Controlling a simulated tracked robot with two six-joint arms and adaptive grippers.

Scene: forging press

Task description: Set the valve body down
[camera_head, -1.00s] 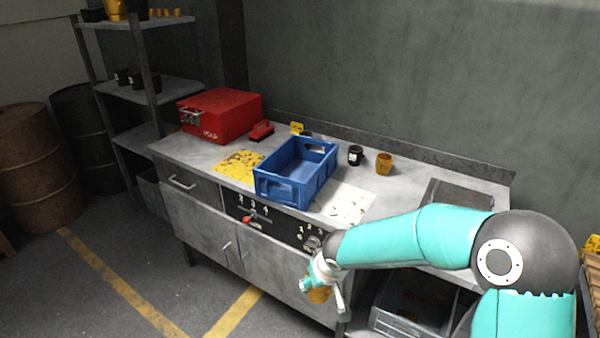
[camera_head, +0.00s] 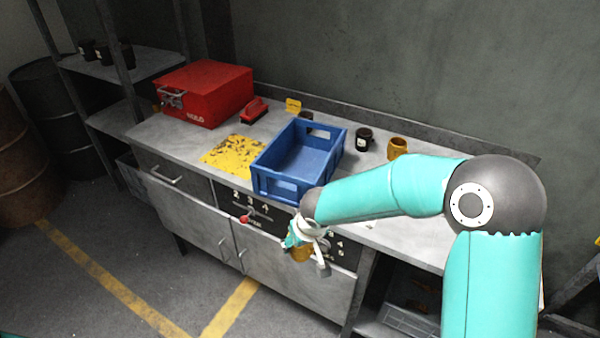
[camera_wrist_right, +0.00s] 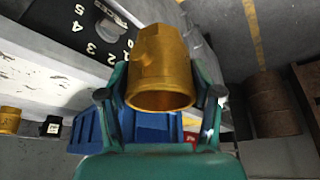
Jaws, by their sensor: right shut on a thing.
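The valve body (camera_wrist_right: 160,70), a brass-coloured hollow piece with a hexagonal section, sits between the fingers of my right gripper (camera_wrist_right: 160,90) in the right wrist view. In the head view, my right gripper (camera_head: 307,243) is shut on the valve body (camera_head: 300,255), held in front of the workbench's drawer panel and clear of the bench top (camera_head: 190,138). The gripper partly hides the piece there. A similar brass-coloured piece (camera_head: 397,147) stands on the bench, right of the blue crate (camera_head: 277,185). My left gripper is out of view.
The blue crate looks empty. My right arm hides much of the bench's right part.

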